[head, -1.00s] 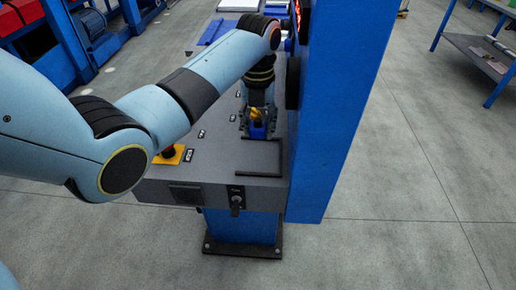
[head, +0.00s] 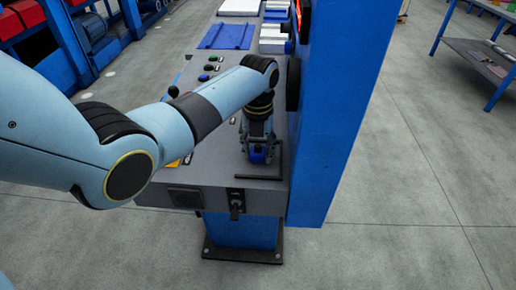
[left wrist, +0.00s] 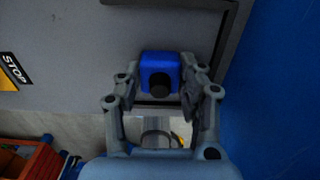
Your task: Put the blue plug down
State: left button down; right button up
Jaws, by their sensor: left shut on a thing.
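My left gripper (head: 258,153) is shut on the blue plug (head: 258,158), just over the grey panel (head: 215,165) near its front right part. In the left wrist view the blue plug (left wrist: 161,72) is a small blue block with a dark round knob, and the fingers of the left gripper (left wrist: 160,88) are on either side of it. A thin black corner outline (head: 262,178) on the panel is right beside the plug. I cannot tell whether the plug touches the panel. My right gripper is not in view.
A blue post (head: 335,120) rises close on the right of the panel. Small buttons, a lever and a blue tray (head: 228,36) lie further back. A yellow STOP label (left wrist: 14,70) shows in the left wrist view. A side table (head: 480,55) stands far right.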

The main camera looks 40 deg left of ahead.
aim_at(258, 146)
pick_arm(q)
jog(key=shift+f, duration=0.15)
jog(key=c, duration=1.1)
grip_release()
jog(key=shift+c, duration=0.2)
jog(key=o, duration=0.3)
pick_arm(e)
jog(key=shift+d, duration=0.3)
pick_arm(q)
jog(key=shift+r, duration=0.5)
notch_tip(258, 146, up, 12)
jog(key=shift+p, duration=0.65)
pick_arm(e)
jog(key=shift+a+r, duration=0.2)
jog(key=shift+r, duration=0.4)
